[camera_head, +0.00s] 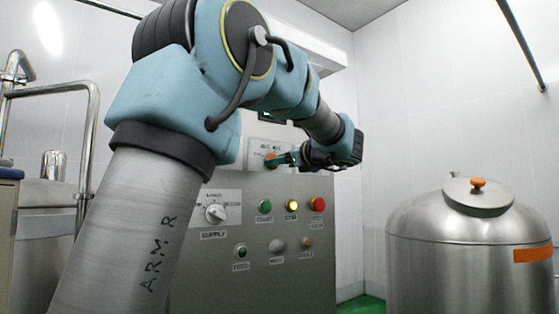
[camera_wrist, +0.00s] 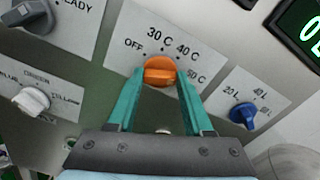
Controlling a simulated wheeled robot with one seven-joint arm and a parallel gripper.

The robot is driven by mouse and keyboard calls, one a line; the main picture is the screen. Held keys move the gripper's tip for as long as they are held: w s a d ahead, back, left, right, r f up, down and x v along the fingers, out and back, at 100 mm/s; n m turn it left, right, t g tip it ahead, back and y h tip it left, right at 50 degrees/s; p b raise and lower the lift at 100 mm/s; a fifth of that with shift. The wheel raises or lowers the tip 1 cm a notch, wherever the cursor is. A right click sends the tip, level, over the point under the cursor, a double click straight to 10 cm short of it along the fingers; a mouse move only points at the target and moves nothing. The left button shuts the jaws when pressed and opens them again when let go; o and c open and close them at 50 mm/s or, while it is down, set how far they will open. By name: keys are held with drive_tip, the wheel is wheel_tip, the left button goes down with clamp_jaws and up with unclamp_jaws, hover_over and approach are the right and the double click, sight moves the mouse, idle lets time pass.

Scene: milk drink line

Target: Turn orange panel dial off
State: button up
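The orange dial (camera_wrist: 160,70) sits on a white label plate marked OFF, 30 C, 40 C and 50 C in the wrist view. Its raised grip bar lies nearly level across the picture; which mark it points to is hard to tell. My gripper (camera_wrist: 162,76) has one teal finger at each end of the bar, and both fingertips appear to touch it. In the head view the orange dial (camera_head: 271,160) shows small on the upper panel, with my gripper (camera_head: 279,159) reaching it from the right.
A blue dial (camera_wrist: 243,115) is at right, a white dial (camera_wrist: 31,101) and a grey dial (camera_wrist: 33,15) at left. Below on the panel are a supply dial (camera_head: 214,213), a lit yellow button (camera_head: 292,205) and a red button (camera_head: 318,204). A steel tank (camera_head: 455,250) stands right.

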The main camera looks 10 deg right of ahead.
clamp_jaws()
drive_tip(key=shift+f+b, duration=0.15)
drive_tip(key=shift+b, duration=0.4)
drive_tip(key=shift+f+n+b, duration=0.2)
drive_tip(key=shift+n+b, duration=11.1)
drive_tip(key=shift+n, duration=2.1)
